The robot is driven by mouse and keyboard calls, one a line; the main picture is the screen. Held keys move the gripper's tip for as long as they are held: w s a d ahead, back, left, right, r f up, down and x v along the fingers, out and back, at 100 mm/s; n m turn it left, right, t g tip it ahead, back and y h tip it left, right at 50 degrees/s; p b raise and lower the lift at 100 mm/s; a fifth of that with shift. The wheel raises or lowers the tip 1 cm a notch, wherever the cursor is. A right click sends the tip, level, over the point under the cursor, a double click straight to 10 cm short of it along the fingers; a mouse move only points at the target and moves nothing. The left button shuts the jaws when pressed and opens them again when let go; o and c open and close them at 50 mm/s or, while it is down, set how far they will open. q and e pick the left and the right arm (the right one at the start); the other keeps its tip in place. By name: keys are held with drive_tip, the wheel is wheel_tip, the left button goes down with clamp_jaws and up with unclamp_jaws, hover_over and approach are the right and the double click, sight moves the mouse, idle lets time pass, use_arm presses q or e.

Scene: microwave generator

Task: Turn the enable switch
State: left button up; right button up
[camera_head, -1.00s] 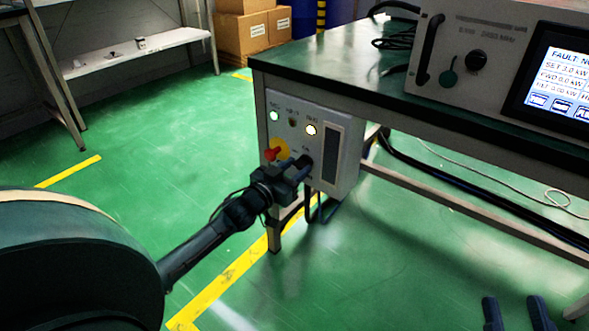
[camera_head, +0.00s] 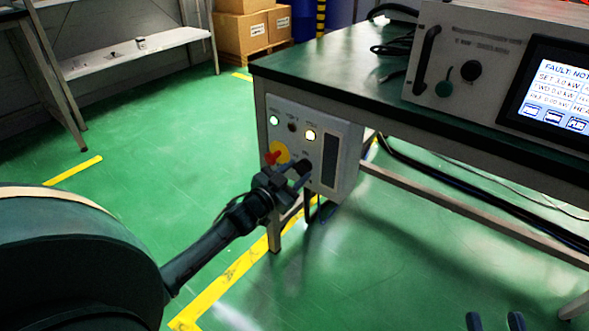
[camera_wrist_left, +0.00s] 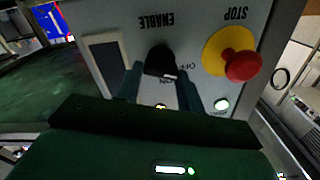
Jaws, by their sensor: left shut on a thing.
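The enable switch is a black knob (camera_wrist_left: 160,60) on the grey control box (camera_head: 345,150) under the bench corner. In the left wrist view it appears upside down below the ENABLE label, with a pale mark on its lower edge. My left gripper (camera_head: 290,172) is shut on the knob. Its two fingers, either side of the knob, show in the left wrist view (camera_wrist_left: 160,84). In the head view the gripper mostly hides the switch. My right gripper (camera_head: 495,321) shows only as two separated fingertips at the bottom edge, open and empty.
A red stop button (camera_wrist_left: 243,65) on a yellow disc sits beside the enable switch, close to my left gripper.

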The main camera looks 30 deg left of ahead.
use_arm(q)
drive_tip(key=shift+m+p, duration=0.35)
drive_tip(key=shift+m, duration=0.55)
drive_tip(key=m, duration=0.3)
drive_tip(key=shift+d+f+m+p, duration=0.1)
drive_tip(key=shift+m+p, duration=0.25)
drive_tip(key=shift+m, duration=0.05)
drive_tip(key=m, duration=0.3)
drive_tip(key=shift+f+m, duration=0.1)
drive_tip(key=shift+m, duration=1.3)
use_arm(e)
drive_tip(key=shift+w+d+r, duration=0.1)
drive_tip(key=shift+d+r, duration=0.2)
use_arm(q)
drive_tip(key=o, duration=0.8)
drive_tip(key=shift+o, duration=1)
use_arm(e)
drive_tip(key=shift+f+h, duration=0.3)
drive_tip(key=shift+f, duration=0.05)
